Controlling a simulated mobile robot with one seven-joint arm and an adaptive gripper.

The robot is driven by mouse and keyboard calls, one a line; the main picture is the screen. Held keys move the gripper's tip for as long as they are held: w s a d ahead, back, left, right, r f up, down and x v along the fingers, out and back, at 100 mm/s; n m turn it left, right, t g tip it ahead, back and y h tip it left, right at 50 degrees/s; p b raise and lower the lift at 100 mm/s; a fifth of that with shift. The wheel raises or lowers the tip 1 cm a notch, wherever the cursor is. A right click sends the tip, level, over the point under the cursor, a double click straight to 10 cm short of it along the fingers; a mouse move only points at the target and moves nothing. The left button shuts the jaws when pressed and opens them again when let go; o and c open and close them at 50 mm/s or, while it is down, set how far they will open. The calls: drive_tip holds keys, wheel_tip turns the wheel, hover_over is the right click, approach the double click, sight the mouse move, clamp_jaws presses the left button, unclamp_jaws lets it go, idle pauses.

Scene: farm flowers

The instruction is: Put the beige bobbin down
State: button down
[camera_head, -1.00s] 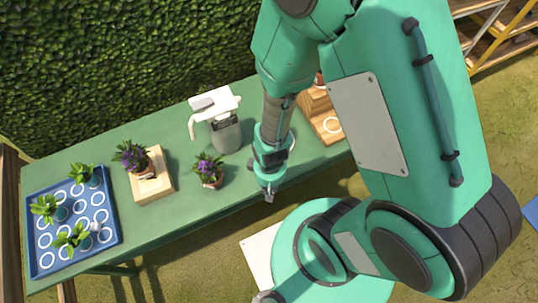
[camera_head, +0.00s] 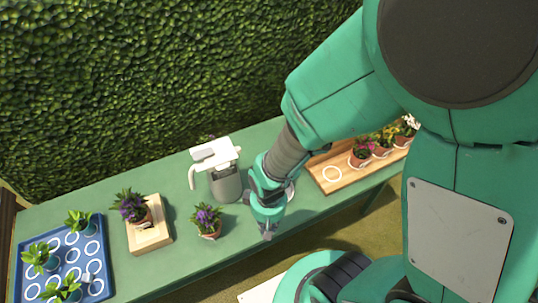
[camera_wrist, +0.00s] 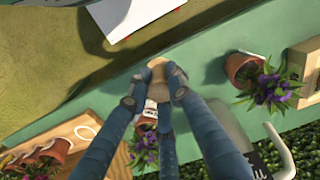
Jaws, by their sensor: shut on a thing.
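The beige bobbin (camera_wrist: 158,72) is between the fingers of my gripper (camera_wrist: 156,80) in the wrist view. The fingers are shut on it, and they cover its sides. In the head view my gripper (camera_head: 268,228) points down by the front edge of the green table (camera_head: 110,235), right of a small potted purple flower (camera_head: 207,221). The bobbin is hardly distinguishable there. I cannot tell whether it touches the table.
A grey and white watering can (camera_head: 226,183) stands left of my wrist. A wooden tray (camera_head: 338,184) with several potted flowers is at the right. At the left are a wooden block (camera_head: 150,239) bearing a purple plant and a blue tray (camera_head: 92,288) with seedlings.

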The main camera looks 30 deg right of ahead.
drive_tip(key=w+d+b, duration=0.1)
drive_tip(key=w+d, duration=0.3)
drive_tip(key=w, duration=0.9)
drive_tip(key=w+d+b, duration=0.1)
drive_tip(key=w+d, duration=0.4)
drive_tip(key=w, duration=0.8)
drive_tip(key=w+d+m, duration=0.1)
drive_tip(key=w+d, duration=1)
drive_tip(key=w, duration=0.2)
wheel_tip(320, 180, down, 5)
drive_tip(key=shift+w+a+f+b, duration=0.1)
drive_tip(key=shift+a+f+b, duration=0.05)
drive_tip(key=shift+b, duration=0.3)
drive_tip(key=shift+f, duration=0.1)
drive_tip(key=shift+f+b, duration=0.55)
drive_tip(key=shift+f, duration=2.45)
drive_tip(key=shift+f+b, duration=0.4)
drive_tip(key=shift+f, duration=1.45)
